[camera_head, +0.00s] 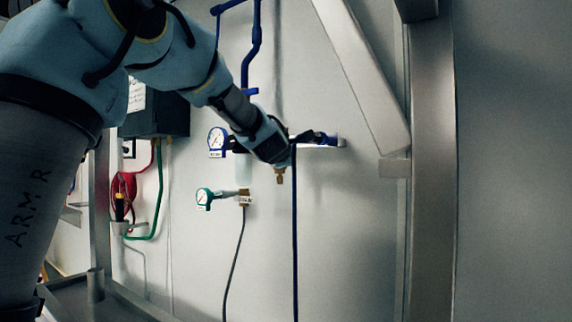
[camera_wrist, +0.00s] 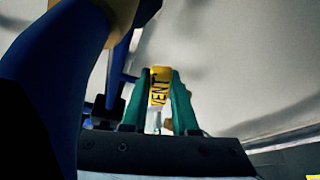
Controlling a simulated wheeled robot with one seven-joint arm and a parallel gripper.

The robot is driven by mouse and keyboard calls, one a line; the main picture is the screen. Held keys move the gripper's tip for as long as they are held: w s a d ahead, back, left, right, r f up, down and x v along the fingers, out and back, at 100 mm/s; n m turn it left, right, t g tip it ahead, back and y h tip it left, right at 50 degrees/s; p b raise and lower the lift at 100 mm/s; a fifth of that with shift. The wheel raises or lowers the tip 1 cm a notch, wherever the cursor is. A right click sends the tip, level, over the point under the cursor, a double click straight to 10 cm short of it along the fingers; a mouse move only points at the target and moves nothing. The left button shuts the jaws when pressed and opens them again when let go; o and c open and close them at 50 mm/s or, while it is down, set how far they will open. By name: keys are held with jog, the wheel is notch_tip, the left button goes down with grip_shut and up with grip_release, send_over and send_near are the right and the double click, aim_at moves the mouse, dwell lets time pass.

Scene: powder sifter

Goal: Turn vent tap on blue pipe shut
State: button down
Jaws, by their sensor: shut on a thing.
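The vent tap's yellow handle (camera_wrist: 160,84), lettered "VENT", stands between the two green fingers of my gripper (camera_wrist: 160,76) in the wrist view. The fingers are shut on it from both sides. In the head view my arm reaches to the blue pipework on the wall, and the tap itself is hidden there behind my wrist and gripper. The blue pipe (camera_head: 253,45) comes down the wall from above. In the wrist view a large blue pipe (camera_wrist: 60,70) passes close on the left. The handle's exact angle to the pipe is hard to tell.
A blue-rimmed gauge (camera_head: 217,140) is just left of my wrist. A green-rimmed gauge (camera_head: 204,198) sits lower left. A dark blue hose (camera_head: 295,235) hangs below. A slanted metal brace (camera_head: 362,75) and a post (camera_head: 432,160) stand at the right. The wall between is bare.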

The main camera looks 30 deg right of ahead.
notch_tip(320, 180, down, 2)
jog(key=m+b, duration=0.2)
jog(key=b, duration=0.2)
jog(key=shift+s+d+t+h, duration=0.1)
jog(key=shift+s+t+h, duration=0.05)
jog(key=shift+t+h, duration=0.15)
jog(key=shift+m+b, duration=0.55)
jog(key=shift+m, duration=0.05)
jog(key=c, duration=0.7)
grip_release()
jog(key=b+v, duration=0.1)
jog(key=v, duration=0.4)
jog(key=b+v, duration=0.2)
jog(key=v, duration=0.3)
jog(key=shift+s+a+f, duration=0.2)
jog(key=shift+s+f, duration=0.05)
jog(key=shift+s, duration=0.1)
